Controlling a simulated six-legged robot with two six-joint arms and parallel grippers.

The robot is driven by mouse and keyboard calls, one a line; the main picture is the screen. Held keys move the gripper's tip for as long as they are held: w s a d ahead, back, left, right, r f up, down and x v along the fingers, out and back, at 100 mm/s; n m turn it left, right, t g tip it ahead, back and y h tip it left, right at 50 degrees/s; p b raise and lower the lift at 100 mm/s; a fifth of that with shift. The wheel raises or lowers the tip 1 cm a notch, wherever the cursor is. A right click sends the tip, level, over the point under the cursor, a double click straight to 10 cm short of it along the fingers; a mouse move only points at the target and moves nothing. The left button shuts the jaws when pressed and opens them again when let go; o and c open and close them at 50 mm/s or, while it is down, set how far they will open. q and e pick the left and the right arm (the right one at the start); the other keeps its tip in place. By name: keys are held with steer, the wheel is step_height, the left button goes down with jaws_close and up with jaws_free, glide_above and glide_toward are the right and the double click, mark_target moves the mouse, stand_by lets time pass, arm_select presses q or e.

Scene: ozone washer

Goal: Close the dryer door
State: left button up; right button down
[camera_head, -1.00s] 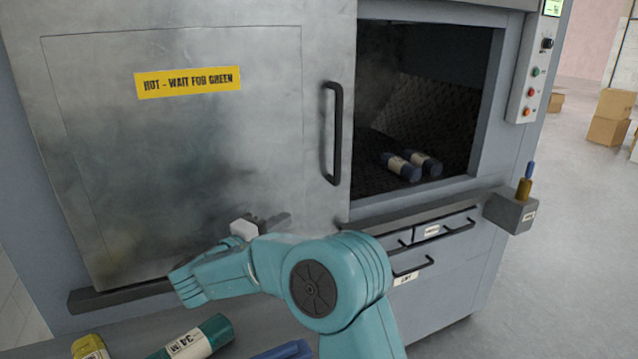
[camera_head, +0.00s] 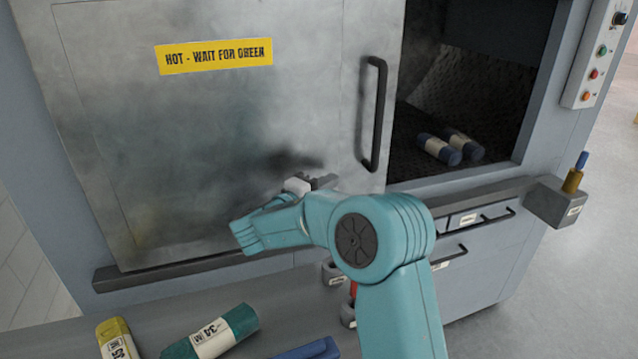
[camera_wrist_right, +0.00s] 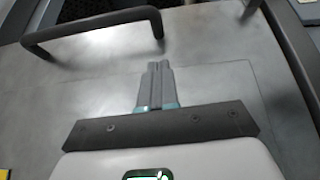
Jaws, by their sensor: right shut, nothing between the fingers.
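The dryer door (camera_head: 220,130) is a grey metal panel with a yellow "HOT - WAIT FOR GREEN" label. It stands left of the dark dryer opening (camera_head: 430,100), which is uncovered. Its black bar handle (camera_head: 374,115) is near the door's right edge and shows at the top left of the right wrist view (camera_wrist_right: 95,28). My right gripper (camera_head: 326,181) is in front of the door, lower left of the handle. In the wrist view its fingers (camera_wrist_right: 158,65) are together and empty, apart from the handle; I cannot tell if they touch the door. My left gripper is not in view.
Two dark blue rolls (camera_head: 450,148) lie inside the opening. A ledge (camera_head: 180,270) runs below the door. A green roll (camera_head: 212,335) and a yellow item (camera_head: 118,340) lie at the lower left. A grey box (camera_head: 557,203) juts out at right, below the control panel (camera_head: 598,60).

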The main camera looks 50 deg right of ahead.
mark_target(367, 169)
steer(key=d, duration=0.2)
steer(key=s+d+p, duration=0.1)
steer(key=s+d, duration=0.1)
steer(key=d, duration=0.1)
steer(key=shift+s+d+r+p, duration=0.2)
steer(key=shift+d+r+p, duration=0.05)
steer(key=shift+d+p, duration=0.15)
steer(key=shift+s+d, duration=0.35)
steer(key=shift+s, duration=0.3)
steer(key=shift+w+f, duration=0.1)
steer(key=shift+w, duration=0.05)
